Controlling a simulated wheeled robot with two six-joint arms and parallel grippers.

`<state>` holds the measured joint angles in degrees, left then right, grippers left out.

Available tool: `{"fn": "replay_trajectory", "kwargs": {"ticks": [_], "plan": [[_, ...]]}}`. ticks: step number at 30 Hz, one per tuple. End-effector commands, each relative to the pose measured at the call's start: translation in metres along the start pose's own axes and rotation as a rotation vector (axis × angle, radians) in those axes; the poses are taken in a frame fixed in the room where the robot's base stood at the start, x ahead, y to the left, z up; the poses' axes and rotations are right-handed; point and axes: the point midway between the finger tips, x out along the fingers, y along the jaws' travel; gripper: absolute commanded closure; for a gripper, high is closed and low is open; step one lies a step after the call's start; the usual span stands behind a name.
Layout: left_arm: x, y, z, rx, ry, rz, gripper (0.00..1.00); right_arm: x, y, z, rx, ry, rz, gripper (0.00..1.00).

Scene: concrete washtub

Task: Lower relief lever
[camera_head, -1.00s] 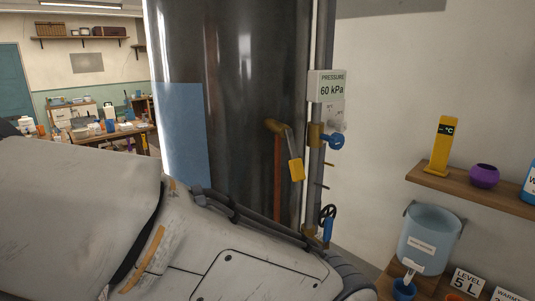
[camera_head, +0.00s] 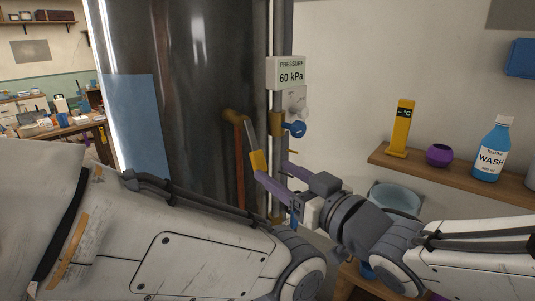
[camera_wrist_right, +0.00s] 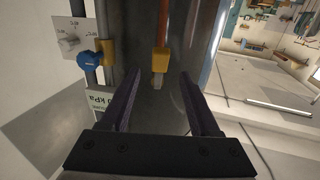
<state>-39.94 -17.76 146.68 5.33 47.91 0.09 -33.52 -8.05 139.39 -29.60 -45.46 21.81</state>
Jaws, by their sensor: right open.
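The relief lever (camera_head: 251,145) is a grey bar with a yellow grip, hanging down at a slant from a brass fitting on the dark tank (camera_head: 190,100). My right gripper (camera_head: 272,175) is open, with two purple fingers pointing left toward the grip. The head view does not show clearly whether a finger touches it. My left gripper is not in view.
A sign (camera_head: 286,73) reads 60 kPa. A blue knob (camera_head: 296,129) sits on the pipe just right of the lever. A shelf (camera_head: 455,185) holds a yellow thermometer (camera_head: 401,128), a purple pot (camera_head: 439,155) and a wash bottle (camera_head: 492,150). A light blue bucket (camera_head: 395,197) is below.

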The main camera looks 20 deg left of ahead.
Motion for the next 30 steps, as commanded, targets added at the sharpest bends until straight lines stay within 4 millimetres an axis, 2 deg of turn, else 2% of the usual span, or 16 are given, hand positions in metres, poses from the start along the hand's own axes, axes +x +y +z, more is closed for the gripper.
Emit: {"fn": "replay_trajectory", "kwargs": {"ticks": [15,21,29,30], "plan": [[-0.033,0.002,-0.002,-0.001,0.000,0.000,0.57,0.084,0.000,-0.002,0.000,-0.003,0.000,0.38],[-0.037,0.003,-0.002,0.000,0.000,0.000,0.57,0.098,0.000,0.000,0.000,-0.003,0.001,0.38],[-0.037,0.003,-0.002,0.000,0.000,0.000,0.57,0.099,0.000,0.001,-0.001,-0.001,0.002,0.38],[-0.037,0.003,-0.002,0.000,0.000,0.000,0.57,0.099,0.000,0.001,-0.001,-0.001,0.002,0.41]]}}
